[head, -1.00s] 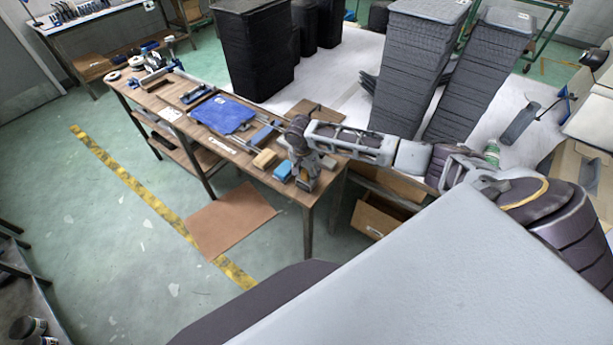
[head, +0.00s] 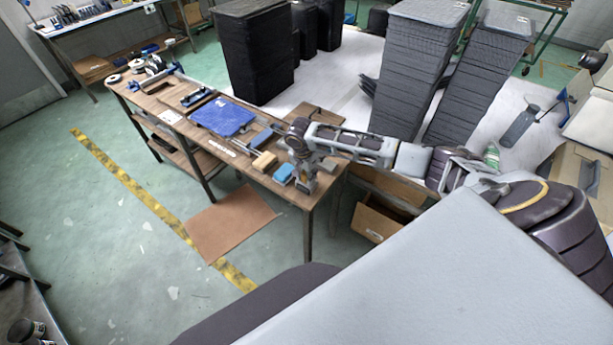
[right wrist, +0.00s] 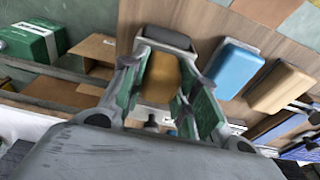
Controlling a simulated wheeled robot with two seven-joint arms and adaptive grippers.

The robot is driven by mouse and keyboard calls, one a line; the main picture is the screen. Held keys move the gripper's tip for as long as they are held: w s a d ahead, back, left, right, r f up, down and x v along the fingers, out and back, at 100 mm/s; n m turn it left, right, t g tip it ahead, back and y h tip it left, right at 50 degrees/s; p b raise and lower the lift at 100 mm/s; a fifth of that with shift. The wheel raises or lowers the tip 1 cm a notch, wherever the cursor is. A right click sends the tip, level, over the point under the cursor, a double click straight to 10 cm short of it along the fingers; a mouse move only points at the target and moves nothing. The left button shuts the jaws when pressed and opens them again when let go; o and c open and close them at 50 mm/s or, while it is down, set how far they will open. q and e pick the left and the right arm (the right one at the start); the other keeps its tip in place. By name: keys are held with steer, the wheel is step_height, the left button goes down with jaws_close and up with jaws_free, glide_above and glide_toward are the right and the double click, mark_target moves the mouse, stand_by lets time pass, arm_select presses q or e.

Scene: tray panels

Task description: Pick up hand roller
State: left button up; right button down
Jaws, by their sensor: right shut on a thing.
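My right gripper (head: 305,188) is at the near right end of the wooden table, just right of a blue block. In the right wrist view its two green-lined fingers (right wrist: 163,92) are closed around an amber-brown thing with a dark grey end, which seems to be the hand roller (right wrist: 162,76). The fingers touch its sides. In the head view the roller is hidden by the gripper, and I cannot tell whether it still touches the table. My left gripper is out of view.
The blue block (head: 284,173) and a tan block (head: 264,161) lie left of my right gripper. A blue mat (head: 222,117) and tools fill the table farther back. An open cardboard box (head: 380,219) stands below, right of the table. Tall stacks of black trays (head: 412,70) stand behind.

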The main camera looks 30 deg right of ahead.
steer(key=shift+r+b, duration=0.3)
steer(key=shift+r, duration=4.65)
steer(key=c, duration=1.7)
jaws_free()
steer(key=c, duration=0.3)
